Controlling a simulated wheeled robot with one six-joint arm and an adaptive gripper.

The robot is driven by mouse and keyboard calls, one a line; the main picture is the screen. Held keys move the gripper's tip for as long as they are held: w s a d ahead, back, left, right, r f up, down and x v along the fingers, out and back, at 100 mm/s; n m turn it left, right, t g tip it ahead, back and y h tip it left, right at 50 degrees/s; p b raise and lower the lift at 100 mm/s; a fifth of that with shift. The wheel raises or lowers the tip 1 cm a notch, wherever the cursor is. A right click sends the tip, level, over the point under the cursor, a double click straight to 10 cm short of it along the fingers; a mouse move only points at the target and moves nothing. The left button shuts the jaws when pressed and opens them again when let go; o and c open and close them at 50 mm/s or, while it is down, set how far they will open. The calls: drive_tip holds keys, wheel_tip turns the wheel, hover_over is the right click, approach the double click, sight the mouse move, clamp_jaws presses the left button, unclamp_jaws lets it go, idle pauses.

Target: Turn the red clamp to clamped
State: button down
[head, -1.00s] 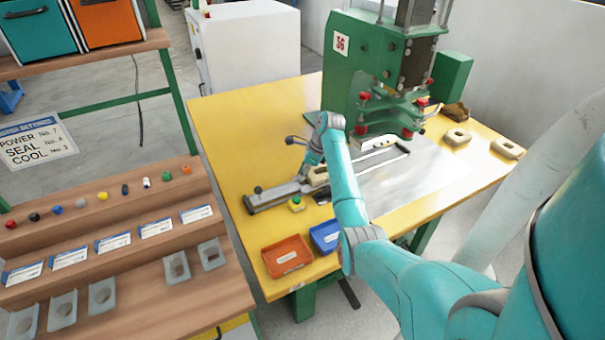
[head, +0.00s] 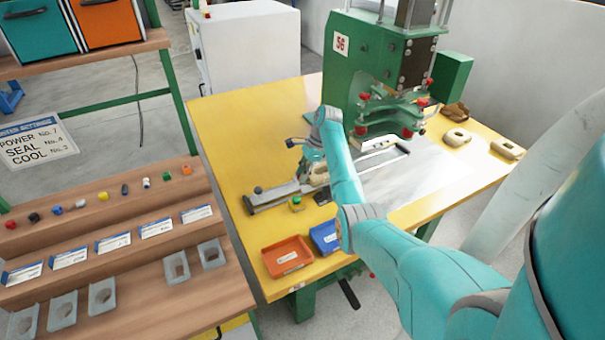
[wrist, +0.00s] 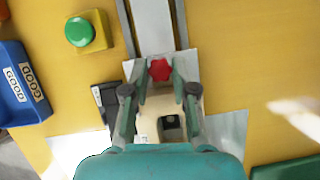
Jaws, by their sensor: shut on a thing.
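The red clamp (wrist: 160,69) is a small red knob on the sliding fixture's rail. In the wrist view it lies between the fingertips of my gripper (wrist: 160,74), which is shut on it. I cannot tell the clamp's turned position. A cream part (wrist: 160,108) with a dark square opening lies just below the clamp, between the finger bases. In the head view the fixture (head: 268,198) lies on the yellow table. My arm hides the clamp and most of the gripper there.
A green button (wrist: 79,32) on a yellow box is left of the fixture. An orange tray (head: 287,256) and a blue tray (head: 325,237) stand at the table's front edge. The green press (head: 366,60) stands behind. Cream parts (head: 456,138) lie at the right.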

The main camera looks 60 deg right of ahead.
drive_tip(key=n+g, duration=0.1)
drive_tip(key=n, duration=0.3)
drive_tip(key=shift+w+r+n+g+y, duration=0.1)
drive_tip(key=shift+w+n+g+y, duration=0.1)
drive_tip(key=shift+n+g+y, duration=0.15)
drive_tip(key=shift+w+d+n+g, duration=0.1)
drive_tip(key=shift+n+g, duration=0.4)
drive_tip(key=shift+n, duration=0.8)
drive_tip(key=shift+w+n+g, duration=0.1)
drive_tip(key=shift+n+g, duration=0.35)
drive_tip(key=shift+n, duration=0.8)
drive_tip(key=c, duration=1.2)
unclamp_jaws()
drive_tip(key=v, duration=0.7)
drive_tip(key=shift+r, duration=0.15)
